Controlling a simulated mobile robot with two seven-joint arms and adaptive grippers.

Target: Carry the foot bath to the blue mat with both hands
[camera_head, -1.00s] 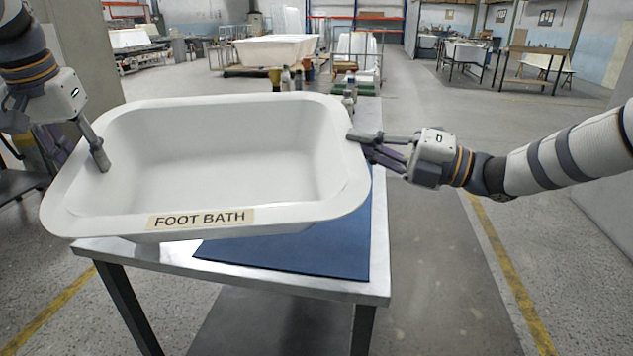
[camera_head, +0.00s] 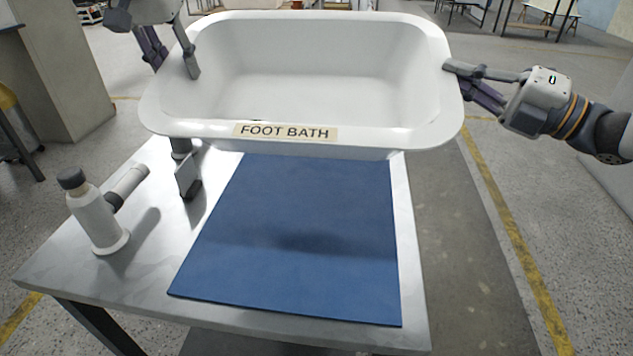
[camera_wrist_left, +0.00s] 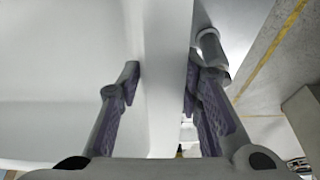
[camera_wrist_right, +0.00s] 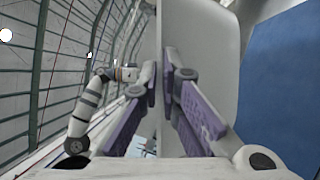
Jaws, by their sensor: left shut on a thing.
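The white foot bath (camera_head: 310,75), labelled FOOT BATH on its near side, is held up level above the far part of the table. The blue mat (camera_head: 290,250) lies flat on the table, nearer to me, with a soft shadow on it; its far edge is hidden behind the bath. My left gripper (camera_head: 172,58) is shut on the left rim, one finger inside and one outside; its wrist view shows the wall (camera_wrist_left: 166,70) between the fingers. My right gripper (camera_head: 458,75) is shut on the right rim, with the wall (camera_wrist_right: 172,25) between its fingers.
On the metal table (camera_head: 75,275), left of the mat, are a white bottle with a dark cap (camera_head: 97,218), a pale cylindrical item (camera_head: 126,185) and a dark upright item (camera_head: 187,175). Floor is open to the right. Work tables stand far behind.

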